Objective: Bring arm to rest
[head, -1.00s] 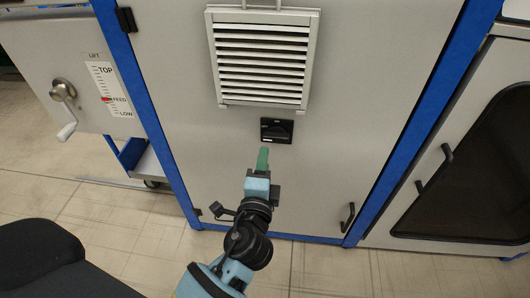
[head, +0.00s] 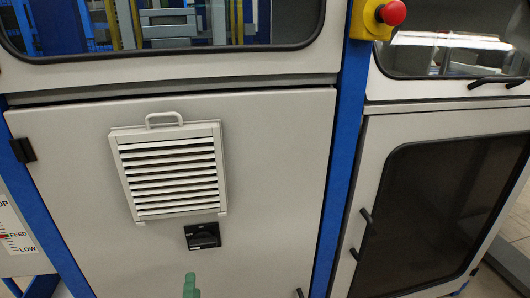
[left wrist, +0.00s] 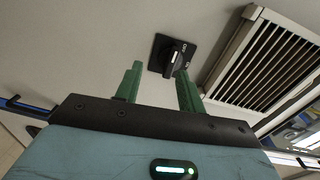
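My left gripper (left wrist: 157,88) shows its two green fingers in the left wrist view, spread apart with nothing between them. In the head view only the green tip of my left gripper (head: 191,285) shows at the bottom edge. A black rotary switch (left wrist: 172,56) lies beyond the fingertips in the left wrist view. The same switch shows in the head view (head: 202,236), below the vent and above the gripper tip. The fingers look apart from the switch. My right gripper is in neither view.
A louvred vent (head: 171,172) with a top handle sits on the grey cabinet door (head: 272,160). A blue post (head: 346,150) separates it from a dark-windowed door (head: 436,210) with black handles. A red emergency button (head: 392,13) is at the top. Floor shows at the right edge.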

